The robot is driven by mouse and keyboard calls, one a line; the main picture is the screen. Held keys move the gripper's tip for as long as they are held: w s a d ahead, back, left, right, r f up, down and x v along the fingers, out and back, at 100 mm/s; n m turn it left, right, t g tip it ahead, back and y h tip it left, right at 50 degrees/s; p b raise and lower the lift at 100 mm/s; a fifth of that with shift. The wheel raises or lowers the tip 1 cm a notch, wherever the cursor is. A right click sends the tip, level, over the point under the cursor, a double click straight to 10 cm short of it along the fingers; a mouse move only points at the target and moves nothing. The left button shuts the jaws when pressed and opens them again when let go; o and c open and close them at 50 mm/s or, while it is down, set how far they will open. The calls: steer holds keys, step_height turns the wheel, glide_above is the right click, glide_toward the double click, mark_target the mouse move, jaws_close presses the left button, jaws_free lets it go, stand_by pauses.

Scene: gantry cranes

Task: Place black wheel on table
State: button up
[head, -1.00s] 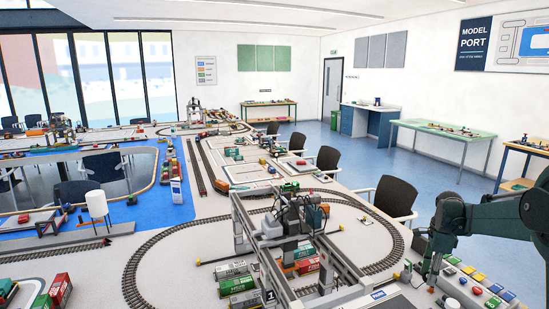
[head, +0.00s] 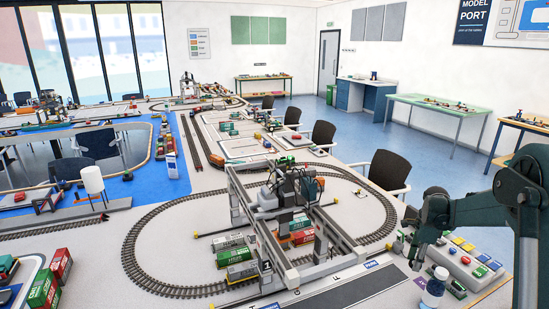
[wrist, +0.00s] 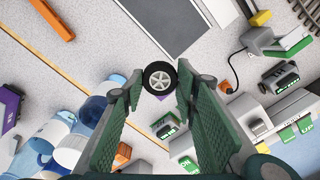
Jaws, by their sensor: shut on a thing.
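The black wheel (wrist: 159,78) has a light grey spoked hub. In the wrist view it sits between the tips of my gripper (wrist: 159,82), which is shut on it. Speckled light table top (wrist: 105,40) shows beneath the wheel; how high the wheel is above it I cannot tell. In the head view my gripper (head: 415,256) hangs over the right part of the table (head: 185,250), beside the button panel. The wheel cannot be made out there.
The model gantry crane (head: 285,215) and oval track (head: 150,230) lie left. A dark grey strip (wrist: 178,22) is ahead in the wrist view.

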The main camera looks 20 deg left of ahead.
glide_above(409, 284)
steer(key=shift+w+f+b, duration=0.1)
steer(key=shift+f+b, duration=0.35)
steer(key=shift+f, duration=2.65)
steer(key=shift+f, duration=1.9)
steer(key=shift+f+b, duration=0.15)
steer(key=shift+b, duration=0.25)
steer(key=o, duration=0.7)
step_height(409, 284, up, 12)
steer(key=shift+r+p, duration=0.2)
steer(key=shift+p, duration=0.7)
